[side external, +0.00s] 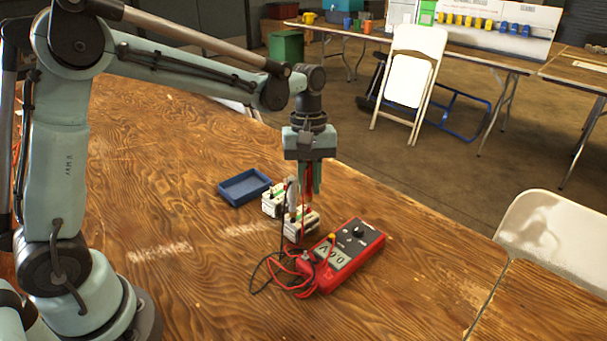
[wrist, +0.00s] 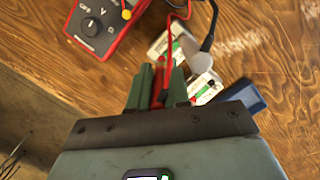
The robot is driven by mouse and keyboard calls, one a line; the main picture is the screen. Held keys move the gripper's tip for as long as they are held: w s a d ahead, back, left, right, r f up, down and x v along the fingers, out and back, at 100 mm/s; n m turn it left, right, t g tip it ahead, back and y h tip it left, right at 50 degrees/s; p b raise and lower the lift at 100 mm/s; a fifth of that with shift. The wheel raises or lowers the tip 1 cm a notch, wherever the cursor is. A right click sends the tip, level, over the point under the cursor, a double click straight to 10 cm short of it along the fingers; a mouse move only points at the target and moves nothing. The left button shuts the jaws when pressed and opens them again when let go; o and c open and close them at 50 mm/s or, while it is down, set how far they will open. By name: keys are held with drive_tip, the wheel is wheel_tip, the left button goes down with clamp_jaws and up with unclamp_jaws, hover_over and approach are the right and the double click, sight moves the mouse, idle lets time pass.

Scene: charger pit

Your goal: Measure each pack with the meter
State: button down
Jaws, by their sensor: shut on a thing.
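The red meter (side external: 347,254) lies on the wooden table, its display appearing to read 0.0 V; its dial also shows in the wrist view (wrist: 92,27). Two white packs with green parts stand beside it: a nearer pack (side external: 302,224) and a farther pack (side external: 271,204). A grey probe (side external: 292,192) with a black lead stands upright at the packs; whether it touches a contact is unclear. My gripper (side external: 310,188) is above the nearer pack, shut on a red probe (wrist: 166,77) with a red lead. The red probe's tip is hard to make out.
A blue tray (side external: 232,199) lies behind the packs, apparently empty. Red and black leads (side external: 283,279) loop on the table left of the meter. The table's left front is clear. A white chair (side external: 548,232) stands beyond the right edge.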

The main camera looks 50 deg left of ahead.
sight(310, 164)
drive_tip(key=shift+f, duration=0.7)
idle(0.8)
drive_tip(key=c, duration=0.7)
unclamp_jaws()
drive_tip(key=shift+r, duration=0.15)
drive_tip(key=shift+r, duration=3.65)
